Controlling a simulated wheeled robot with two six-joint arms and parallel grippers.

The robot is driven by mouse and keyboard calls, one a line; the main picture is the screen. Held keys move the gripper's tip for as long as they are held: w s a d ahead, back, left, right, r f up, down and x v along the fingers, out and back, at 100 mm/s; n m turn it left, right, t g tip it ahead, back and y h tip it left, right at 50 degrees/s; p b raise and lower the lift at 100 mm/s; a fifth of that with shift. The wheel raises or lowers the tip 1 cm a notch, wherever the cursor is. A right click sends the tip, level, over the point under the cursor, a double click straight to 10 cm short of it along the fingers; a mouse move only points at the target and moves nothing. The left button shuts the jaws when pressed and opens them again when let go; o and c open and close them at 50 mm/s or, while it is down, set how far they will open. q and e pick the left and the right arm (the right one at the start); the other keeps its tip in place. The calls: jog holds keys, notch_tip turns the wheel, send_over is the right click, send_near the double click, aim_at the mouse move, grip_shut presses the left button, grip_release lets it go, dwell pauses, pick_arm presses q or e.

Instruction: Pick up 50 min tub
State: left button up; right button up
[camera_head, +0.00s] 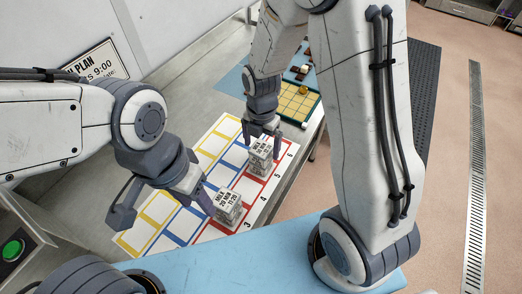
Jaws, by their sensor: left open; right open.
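Two small pale tubs with black print stand on a white sheet (147,208) of coloured cells. The far tub (261,155) stands in the red column, by numbers 5 and 6; its print is too small to read surely, so I cannot confirm it as the 50 min tub. The near tub (228,206) stands by numbers 3 and 4; its label seems to read milk, 20 min. My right gripper (262,138) is open, its fingers around or just above the far tub's top. My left gripper (165,206) is open and empty, its right finger close to the near tub.
A yellow gridded board (296,102) and small brown and white pieces (300,70) lie on a blue mat beyond the far tub. A box with a green button (12,249) is at the left. A wall sign (98,62) hangs behind. The sheet's left cells are empty.

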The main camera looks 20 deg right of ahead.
notch_tip(320, 180, down, 2)
jog(key=shift+f, duration=0.1)
jog(key=c, duration=1.4)
jog(key=shift+c, duration=0.2)
jog(key=shift+r, duration=0.45)
jog(key=r, duration=0.1)
jog(key=r+b, duration=0.1)
jog(key=r, duration=0.2)
jog(key=shift+s+d, duration=0.2)
jog(key=shift+d, duration=0.15)
jog(key=s+d+r+b, duration=0.2)
jog(key=s+d+r, duration=0.4)
jog(key=s+d, duration=0.15)
notch_tip(320, 180, up, 7)
jog(key=p, duration=0.7)
jog(key=shift+d+r, duration=0.15)
jog(key=shift+d, duration=0.05)
